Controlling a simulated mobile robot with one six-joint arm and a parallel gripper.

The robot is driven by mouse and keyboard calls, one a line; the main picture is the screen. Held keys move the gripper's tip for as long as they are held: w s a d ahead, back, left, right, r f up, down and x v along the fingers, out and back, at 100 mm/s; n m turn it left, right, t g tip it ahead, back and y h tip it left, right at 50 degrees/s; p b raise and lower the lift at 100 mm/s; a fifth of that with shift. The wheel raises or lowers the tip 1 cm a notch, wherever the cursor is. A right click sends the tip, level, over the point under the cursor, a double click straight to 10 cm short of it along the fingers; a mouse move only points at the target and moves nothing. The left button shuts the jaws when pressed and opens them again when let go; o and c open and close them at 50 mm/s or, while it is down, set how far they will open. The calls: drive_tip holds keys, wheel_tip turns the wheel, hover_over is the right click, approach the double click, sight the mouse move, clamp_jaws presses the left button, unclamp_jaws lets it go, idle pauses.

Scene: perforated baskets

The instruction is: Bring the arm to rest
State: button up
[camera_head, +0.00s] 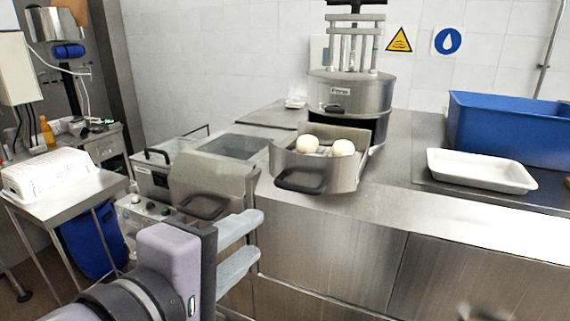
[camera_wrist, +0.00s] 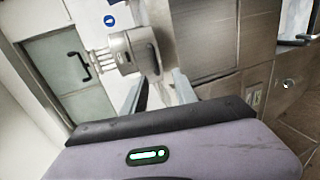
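My gripper (camera_head: 240,246) is in the lower left middle of the head view, in front of the steel counter. Its two pale grey fingers stand apart with nothing visible between them. In the wrist view the gripper (camera_wrist: 157,95) also shows two spread fingers and an empty gap. My gripper touches nothing that I can see.
A perforated basket (camera_head: 318,172) holding two pale balls stands on the counter before a steel machine (camera_head: 350,92). Another basket (camera_head: 213,175) hangs by the fryer-like basin (camera_head: 235,145). A white tray (camera_head: 480,170) and blue bin (camera_head: 510,128) stand right. A side table (camera_head: 68,198) is left.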

drive_tip(key=d+f+m+g+b, duration=0.25)
drive_tip(key=d+f+g, duration=0.25)
drive_tip(key=d+f, duration=0.55)
drive_tip(key=s+d+f+m+g+y+b, duration=0.1)
drive_tip(key=s+d+f+m+y, duration=0.1)
drive_tip(key=f+m+y, duration=0.2)
drive_tip(key=s+d+f+m+g+y+b, duration=0.1)
drive_tip(key=s+d+f+m+g+y, duration=0.1)
drive_tip(key=f+m, duration=0.7)
drive_tip(key=shift+s+d+f+m+y, duration=0.25)
drive_tip(key=shift+s+d+m+y, duration=0.55)
drive_tip(key=shift+m+y, duration=0.3)
